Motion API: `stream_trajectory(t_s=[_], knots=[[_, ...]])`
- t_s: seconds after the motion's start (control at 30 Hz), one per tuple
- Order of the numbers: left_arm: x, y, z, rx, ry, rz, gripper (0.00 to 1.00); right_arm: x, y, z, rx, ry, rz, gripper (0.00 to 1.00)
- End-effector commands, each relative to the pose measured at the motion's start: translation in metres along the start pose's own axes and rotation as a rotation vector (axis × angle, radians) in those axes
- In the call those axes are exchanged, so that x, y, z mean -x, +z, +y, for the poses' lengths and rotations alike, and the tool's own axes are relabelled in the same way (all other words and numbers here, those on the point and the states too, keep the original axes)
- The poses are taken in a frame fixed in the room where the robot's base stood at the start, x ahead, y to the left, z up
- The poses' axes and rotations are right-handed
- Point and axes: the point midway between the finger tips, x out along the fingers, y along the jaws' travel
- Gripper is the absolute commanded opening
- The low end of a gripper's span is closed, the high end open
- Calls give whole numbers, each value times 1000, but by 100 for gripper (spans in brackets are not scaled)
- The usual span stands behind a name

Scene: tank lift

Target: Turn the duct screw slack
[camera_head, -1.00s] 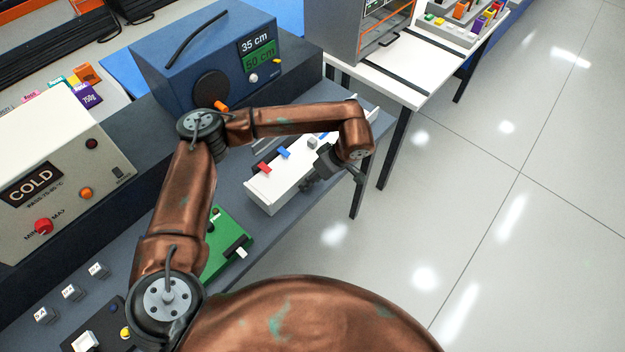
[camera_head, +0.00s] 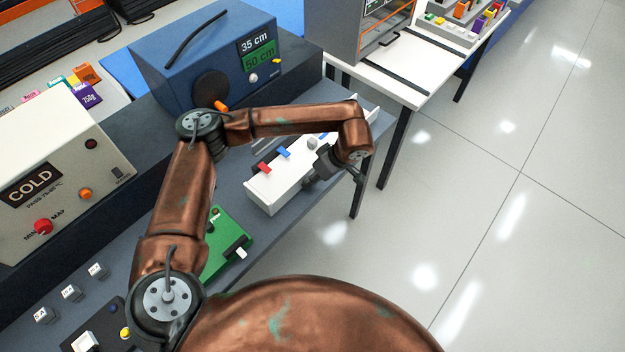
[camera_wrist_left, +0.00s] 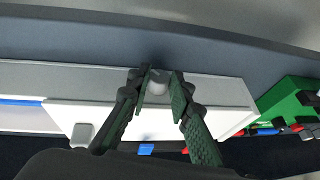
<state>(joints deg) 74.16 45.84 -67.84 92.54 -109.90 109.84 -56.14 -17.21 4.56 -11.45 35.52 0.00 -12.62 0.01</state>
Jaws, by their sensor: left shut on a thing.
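The white duct box (camera_head: 272,196) stands on the dark bench in the head view, with red and blue tabs on top. My left gripper (camera_head: 313,178) is at its near long side. In the left wrist view my left gripper (camera_wrist_left: 158,88) has its two dark fingers on either side of a rounded grey screw head (camera_wrist_left: 158,76) on the white duct box (camera_wrist_left: 85,114), shut on it. In the head view the gripper hides that screw. A separate grey knob (camera_head: 312,143) sits on the box's top. My right gripper is not in view.
A green board (camera_head: 228,241) with a white switch lies left of the duct box. A blue unit (camera_head: 200,68) reading 35 cm and 50 cm stands behind. A cream COLD unit (camera_head: 70,180) is at left. Open floor (camera_head: 450,230) lies to the right.

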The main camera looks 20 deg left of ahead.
Motion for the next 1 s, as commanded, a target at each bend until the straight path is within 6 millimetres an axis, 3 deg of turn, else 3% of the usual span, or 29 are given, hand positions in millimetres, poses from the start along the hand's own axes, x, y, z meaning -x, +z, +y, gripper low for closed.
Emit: stream_trajectory(t_s=[0.37,1.0], knots=[[-2,0,-5,78,192,10,0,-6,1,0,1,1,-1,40],[-6,3,-10,225,530,26,0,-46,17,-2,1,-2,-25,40]])
